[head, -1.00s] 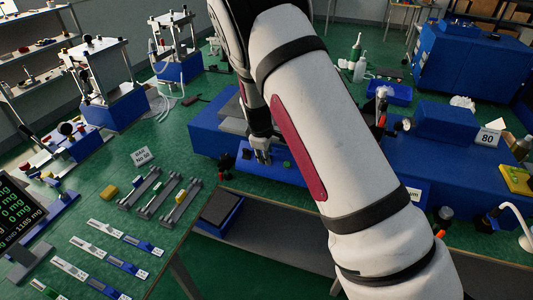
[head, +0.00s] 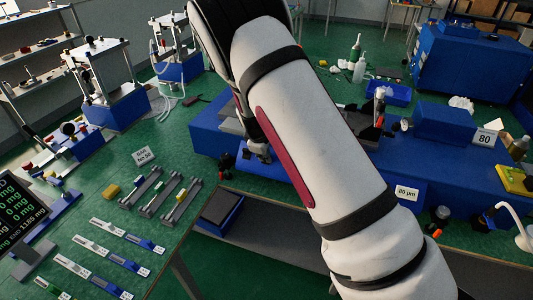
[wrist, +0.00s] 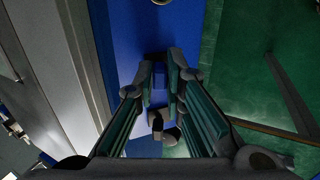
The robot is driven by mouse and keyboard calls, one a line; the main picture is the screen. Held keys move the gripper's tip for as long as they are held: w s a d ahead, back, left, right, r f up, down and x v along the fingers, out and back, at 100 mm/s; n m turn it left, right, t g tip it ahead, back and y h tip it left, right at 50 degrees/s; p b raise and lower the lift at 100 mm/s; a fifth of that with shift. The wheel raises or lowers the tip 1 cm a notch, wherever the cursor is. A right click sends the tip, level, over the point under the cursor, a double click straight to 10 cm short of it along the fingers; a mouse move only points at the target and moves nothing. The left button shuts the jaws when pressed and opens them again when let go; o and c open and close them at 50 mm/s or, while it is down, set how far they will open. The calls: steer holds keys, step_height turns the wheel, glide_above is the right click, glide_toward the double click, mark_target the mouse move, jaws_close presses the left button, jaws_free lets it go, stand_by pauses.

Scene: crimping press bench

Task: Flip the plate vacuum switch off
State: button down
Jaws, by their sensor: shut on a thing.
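The blue coating machine (head: 203,137) stands on the green bench. My gripper (head: 258,152) is low at its left front, with its fingertips partly hidden by my arm. In the wrist view my gripper (wrist: 160,78) has its fingers close together, with a small blue part (wrist: 159,77) between the tips. A small black and grey piece (wrist: 158,124) shows lower between the fingers; I cannot tell what it is. I cannot clearly make out the plate vacuum switch or its position. My arm hides much of the machine's front.
Dark knobs (head: 225,161) show just left of my gripper. A black-topped blue box (head: 220,208) stands below left. Grey crimping strips (head: 160,195) lie on the left bench. An 80 µm sign (head: 406,193) is on the right. Bottles (head: 359,67) stand behind.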

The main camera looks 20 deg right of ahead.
steer(key=shift+s+a+f+t+h+p, duration=0.15)
steer(key=shift+s+a+t+h+p, duration=0.15)
steer(key=shift+s+t+h+p, duration=0.5)
steer(key=shift+s+a+f+t+h, duration=0.15)
steer(key=shift+f+t+h, duration=0.25)
steer(key=shift+t+h, duration=0.45)
steer(key=shift+w+a+f+t+h, duration=0.15)
steer(key=shift+f+t+h, duration=0.25)
steer(key=shift+t, duration=0.75)
steer(key=shift+s+a+f+t+h, duration=0.15)
steer(key=shift+f+t+h, duration=0.25)
steer(key=shift+t+h, duration=0.45)
steer(key=shift+s+t+b, duration=0.1)
steer(key=shift+t+b, duration=0.15)
steer(key=shift+b, duration=0.05)
steer(key=c, duration=1.7)
jaws_free()
steer(key=shift+o, duration=0.2)
